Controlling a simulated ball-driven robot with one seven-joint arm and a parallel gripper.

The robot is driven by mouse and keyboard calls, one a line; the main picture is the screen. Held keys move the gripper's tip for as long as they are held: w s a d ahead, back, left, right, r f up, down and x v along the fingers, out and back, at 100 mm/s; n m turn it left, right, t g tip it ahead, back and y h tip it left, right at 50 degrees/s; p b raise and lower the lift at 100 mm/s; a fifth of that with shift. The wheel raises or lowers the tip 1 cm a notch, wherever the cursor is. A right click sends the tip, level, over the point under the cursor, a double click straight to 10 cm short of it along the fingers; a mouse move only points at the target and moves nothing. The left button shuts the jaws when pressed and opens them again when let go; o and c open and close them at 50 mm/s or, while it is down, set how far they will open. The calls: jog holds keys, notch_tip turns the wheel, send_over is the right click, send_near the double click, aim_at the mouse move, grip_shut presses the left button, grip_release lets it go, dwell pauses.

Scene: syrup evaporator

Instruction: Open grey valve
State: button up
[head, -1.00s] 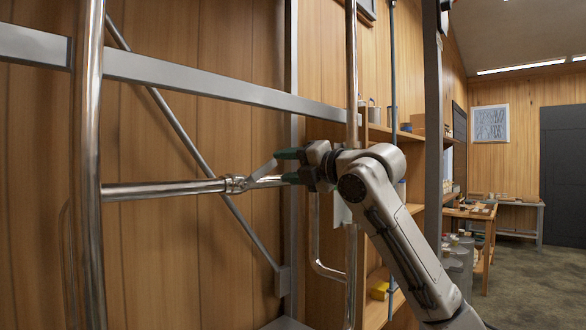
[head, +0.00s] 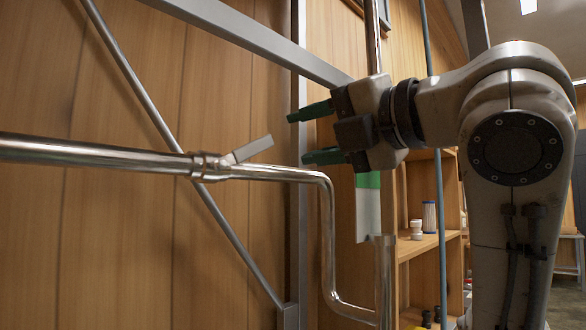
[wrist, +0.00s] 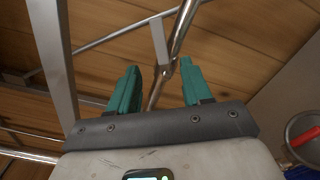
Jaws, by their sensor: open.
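The grey valve has a flat grey lever (head: 252,149) on a fitting (head: 208,166) in a shiny horizontal pipe. The lever slants up and right from the fitting, at an angle to the pipe. My gripper (head: 298,137) is open and empty, with green fingers, to the right of the lever and apart from it in the head view. In the wrist view the lever (wrist: 159,40) shows beyond and between the open fingers of my gripper (wrist: 160,68). The fitting (wrist: 166,70) also shows there. Neither finger visibly touches the lever.
A grey metal frame bar (head: 260,40) runs above the pipe, and a thin diagonal brace (head: 165,125) passes behind it. The pipe bends down (head: 328,235) right of the valve. Wooden shelves (head: 425,240) stand behind my arm. A red-handled item (wrist: 304,136) is at the wrist view's right.

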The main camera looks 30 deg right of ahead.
aim_at(258, 147)
jog(key=p+x, duration=0.1)
jog(key=x, duration=0.9)
jog(key=shift+w, duration=0.35)
grip_shut()
